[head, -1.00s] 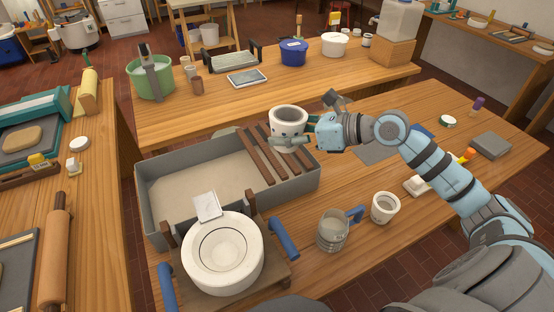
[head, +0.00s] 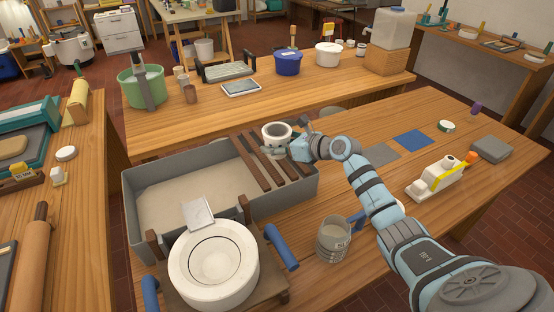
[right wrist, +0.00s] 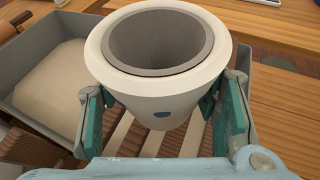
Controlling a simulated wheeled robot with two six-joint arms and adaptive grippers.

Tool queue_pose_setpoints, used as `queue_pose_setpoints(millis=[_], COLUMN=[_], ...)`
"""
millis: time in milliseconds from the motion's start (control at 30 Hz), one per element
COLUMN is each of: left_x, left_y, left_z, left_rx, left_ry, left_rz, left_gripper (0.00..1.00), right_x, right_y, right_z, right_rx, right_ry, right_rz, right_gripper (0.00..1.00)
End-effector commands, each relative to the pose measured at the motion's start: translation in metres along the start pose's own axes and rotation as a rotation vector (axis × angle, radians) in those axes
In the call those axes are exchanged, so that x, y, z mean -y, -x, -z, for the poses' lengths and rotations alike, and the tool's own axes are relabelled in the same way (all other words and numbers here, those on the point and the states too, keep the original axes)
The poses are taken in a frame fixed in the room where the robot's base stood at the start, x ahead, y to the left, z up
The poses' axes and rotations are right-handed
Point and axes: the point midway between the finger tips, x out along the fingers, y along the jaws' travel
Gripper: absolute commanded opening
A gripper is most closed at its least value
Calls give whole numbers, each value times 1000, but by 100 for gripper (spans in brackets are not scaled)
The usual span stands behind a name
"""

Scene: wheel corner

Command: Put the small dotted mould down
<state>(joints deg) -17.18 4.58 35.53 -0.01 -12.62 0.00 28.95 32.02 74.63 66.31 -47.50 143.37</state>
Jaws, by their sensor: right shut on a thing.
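The small dotted mould (head: 277,134) is a white cup-shaped piece with a grey hollow. A dark blue dot shows on its wall in the right wrist view (right wrist: 160,115). My right gripper (head: 284,148) is shut on it, with one teal finger pad at each side, and it is upright. It is over the far part of the brown slats (head: 247,163) that lie across the grey trough (head: 180,168). The slats also show below it in the right wrist view (right wrist: 155,140). I cannot tell whether its base touches them. My left gripper is not in view.
A large round white mould (head: 182,270) is on a wooden stand at the trough's near end. A grey jug (head: 332,240) stands right of it. My right arm mostly hides another small white piece. Grey and blue sheets (head: 411,140) lie flat to the right.

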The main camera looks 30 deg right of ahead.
Motion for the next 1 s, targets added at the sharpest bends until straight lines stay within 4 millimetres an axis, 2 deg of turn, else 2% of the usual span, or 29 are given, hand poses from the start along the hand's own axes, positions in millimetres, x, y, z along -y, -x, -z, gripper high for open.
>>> queue_pose_setpoints(millis=[100,200,533,567,667,1000], left_x=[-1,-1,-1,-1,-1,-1], left_y=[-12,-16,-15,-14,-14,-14], left_z=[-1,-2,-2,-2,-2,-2], left_rx=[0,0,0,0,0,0], left_ry=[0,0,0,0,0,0], left_rz=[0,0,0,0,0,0], left_gripper=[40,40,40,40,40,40], right_x=[1,2,2,2,2,2], right_y=[-10,-15,-16,-16,-15,-15], right_z=[26,38,39,39,38,37], right_rx=[-2,-2,0,-1,-1,-1], right_ry=[-5,-2,-2,-2,-2,-1], right_rz=[-1,0,0,0,0,0], right_gripper=[13,13,12,61,76,76])
